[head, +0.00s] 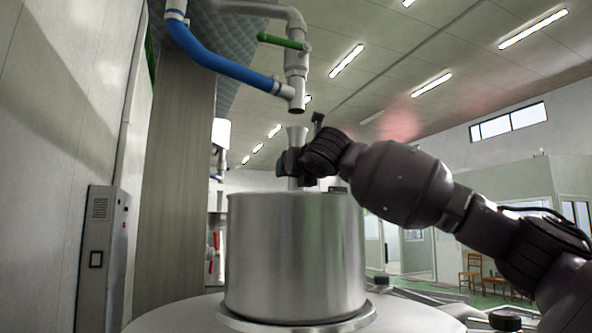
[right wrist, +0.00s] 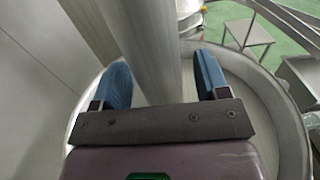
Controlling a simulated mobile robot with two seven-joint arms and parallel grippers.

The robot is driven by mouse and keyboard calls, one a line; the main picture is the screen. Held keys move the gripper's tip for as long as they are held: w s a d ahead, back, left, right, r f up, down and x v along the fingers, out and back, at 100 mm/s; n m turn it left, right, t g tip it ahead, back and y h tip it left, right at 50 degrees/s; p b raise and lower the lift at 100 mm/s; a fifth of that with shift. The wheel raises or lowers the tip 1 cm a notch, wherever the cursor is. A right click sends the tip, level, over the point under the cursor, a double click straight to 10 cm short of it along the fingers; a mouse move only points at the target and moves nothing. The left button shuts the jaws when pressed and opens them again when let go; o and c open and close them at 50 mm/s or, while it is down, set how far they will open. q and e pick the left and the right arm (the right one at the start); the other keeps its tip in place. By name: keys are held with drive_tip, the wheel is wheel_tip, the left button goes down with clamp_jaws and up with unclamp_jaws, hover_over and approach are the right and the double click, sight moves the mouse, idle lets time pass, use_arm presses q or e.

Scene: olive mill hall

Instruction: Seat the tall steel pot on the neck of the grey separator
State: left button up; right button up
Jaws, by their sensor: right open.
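The tall steel pot (head: 294,255) stands upright in the middle of the head view. Its base is at a flat steel ring (head: 296,326) on the pale round top of the grey separator (head: 178,318); I cannot tell how closely it fits. My right gripper (head: 291,164) is above the pot's rim, open, with no grip on the pot. In the right wrist view its two blue fingers (right wrist: 165,82) lie either side of a vertical steel tube (right wrist: 148,45), with clear space on the right. The pot's curved rim (right wrist: 298,130) surrounds them below. My left gripper is out of view.
A pipe with a green-handled valve (head: 297,62) and a blue hose (head: 215,55) hang above the pot. A grey control cabinet (head: 101,258) stands at the left by a column (head: 172,190). Chairs (head: 472,270) are far off at the right.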

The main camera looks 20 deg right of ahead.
drive_tip(key=s+b, duration=0.2)
drive_tip(key=s, duration=0.8)
drive_tip(key=shift+s+a+r, duration=0.15)
drive_tip(key=shift+s+a, duration=0.15)
drive_tip(key=shift+a, duration=0.05)
